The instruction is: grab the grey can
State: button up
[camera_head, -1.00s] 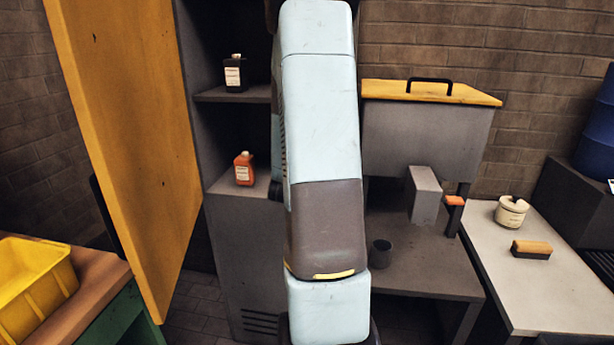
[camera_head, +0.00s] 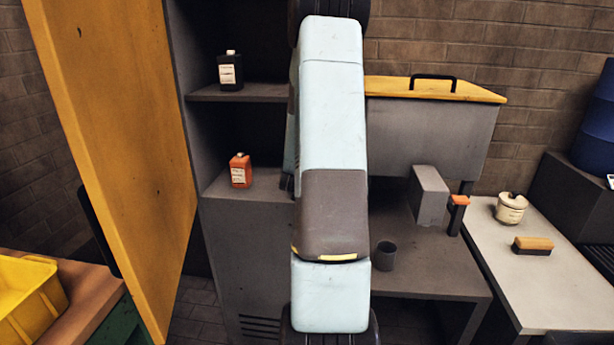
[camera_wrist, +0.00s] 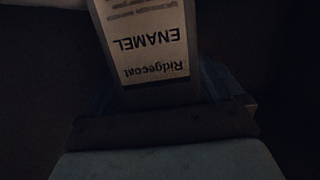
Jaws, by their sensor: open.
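In the wrist view a dark grey can (camera_wrist: 158,94) with a pale label reading "Ridgecoat ENAMEL" shows upside down. It is very close, in front of my gripper (camera_wrist: 162,100). My gripper is open, with dim bluish finger parts on both sides of the can's near end. Whether they touch it is too dark to tell. In the head view my gripper and this can are not visible; my arm blocks the middle of the cabinet.
A black bottle (camera_head: 230,71) stands on the cabinet's upper shelf (camera_head: 240,94), an orange bottle (camera_head: 240,171) below it. The open yellow door (camera_head: 120,150) stands left. A dark cup (camera_head: 385,256) and a grey block (camera_head: 429,195) are right of my arm.

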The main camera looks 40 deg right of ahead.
jog(key=shift+w+d, duration=0.2)
jog(key=shift+w, duration=0.15)
jog(key=shift+w+a, duration=0.1)
jog(key=shift+w, duration=0.1)
jog(key=shift+s+d, duration=0.15)
jog(key=shift+d, duration=0.05)
jog(key=c, duration=1.4)
